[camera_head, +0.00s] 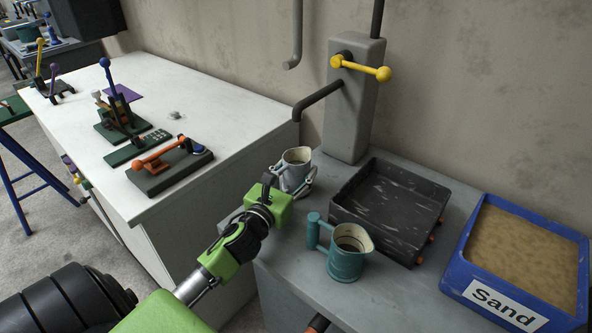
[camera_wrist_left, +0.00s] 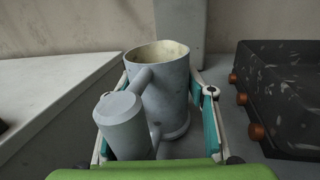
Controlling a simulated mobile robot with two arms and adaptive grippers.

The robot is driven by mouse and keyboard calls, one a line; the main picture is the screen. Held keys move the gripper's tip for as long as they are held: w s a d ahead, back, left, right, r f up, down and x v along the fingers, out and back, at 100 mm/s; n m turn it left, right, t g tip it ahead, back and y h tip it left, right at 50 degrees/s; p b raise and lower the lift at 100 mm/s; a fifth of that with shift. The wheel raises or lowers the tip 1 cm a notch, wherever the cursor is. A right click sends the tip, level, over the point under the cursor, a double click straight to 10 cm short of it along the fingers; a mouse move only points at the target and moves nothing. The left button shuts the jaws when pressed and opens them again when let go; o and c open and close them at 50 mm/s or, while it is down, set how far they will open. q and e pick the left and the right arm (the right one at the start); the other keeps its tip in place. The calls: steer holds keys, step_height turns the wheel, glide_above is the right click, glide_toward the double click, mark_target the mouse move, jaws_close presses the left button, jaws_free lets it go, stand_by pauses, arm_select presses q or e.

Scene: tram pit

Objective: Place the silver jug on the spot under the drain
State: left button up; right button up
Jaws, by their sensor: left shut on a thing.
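The silver jug (camera_head: 297,157) is at the back left of the grey bench, upright, close below the open end of the black bent drain pipe (camera_head: 299,114). My left gripper (camera_head: 294,184) is shut around the jug's body. In the left wrist view the jug (camera_wrist_left: 174,90) sits between the fingers, its thick handle toward the camera. I cannot tell whether its base touches the bench. The spot under the drain is hidden by the jug and gripper. My right gripper is not in view.
A teal jug (camera_head: 346,262) stands on the grey bench (camera_head: 292,262), right of my left gripper. A black tray (camera_head: 421,244) and a blue sand box (camera_head: 461,284) are further right. A grey column (camera_head: 354,125) with a yellow lever (camera_head: 361,69) rises behind. A white worktop (camera_head: 228,120) with levers is left.

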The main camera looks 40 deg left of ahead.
arm_select(q)
steer(key=shift+f+b, duration=0.4)
steer(key=shift+f, duration=0.15)
steer(key=o, duration=1.4)
steer(key=s, duration=0.4)
steer(key=s+d, duration=0.1)
steer(key=s, duration=0.7)
steer(key=shift+d, duration=0.4)
